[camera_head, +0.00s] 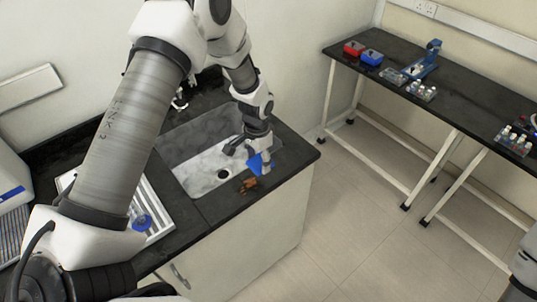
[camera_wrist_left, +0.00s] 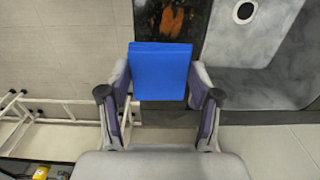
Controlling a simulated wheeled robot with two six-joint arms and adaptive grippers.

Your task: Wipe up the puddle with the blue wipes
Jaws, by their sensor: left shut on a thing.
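My left gripper (camera_head: 258,160) is shut on a blue wipe (camera_head: 256,166), above the black counter at the right side of the sink. In the left wrist view the blue wipe (camera_wrist_left: 160,72) is a flat, folded square between the two fingers. The puddle (camera_head: 248,185) is a small orange-brown patch on the counter's front strip, just below and left of the wipe in the head view. In the left wrist view the puddle (camera_wrist_left: 172,20) shows beyond the wipe, which hides part of it. My right gripper is not in view.
The grey sink (camera_head: 205,160) with its drain lies left of the gripper. A white rack (camera_head: 160,212) with a blue item stands on the counter at left. A separate black bench (camera_head: 400,75) at right holds red and blue boxes and small bottles. Open floor lies between.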

